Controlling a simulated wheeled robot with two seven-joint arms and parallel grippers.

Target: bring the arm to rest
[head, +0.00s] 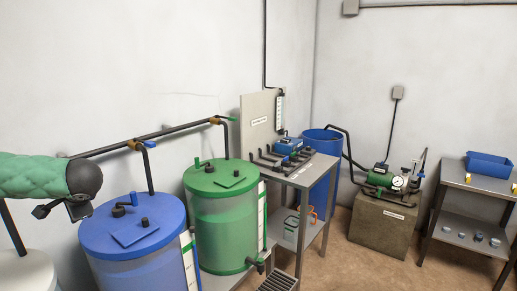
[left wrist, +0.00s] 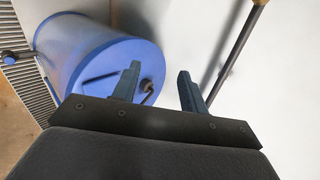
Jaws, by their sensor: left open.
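My left arm in its green quilted sleeve (head: 30,175) comes in from the left in the head view. Its dark gripper (head: 78,209) hangs over the left side of the blue-lidded tank; the fingers are not clear there. In the left wrist view my left gripper (left wrist: 159,70) has its two fingers apart with nothing between them. The blue tank (left wrist: 85,50) lies beyond the fingers in that view, apart from them. My right gripper is in neither view.
The blue-lidded tank (head: 120,228) and the green-lidded tank (head: 222,178) stand along the wall. A dark pipe (head: 175,129) runs above them. A bench (head: 300,180) with fittings stands beyond, then a pump on a block (head: 383,225). Floor is free in front of the block.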

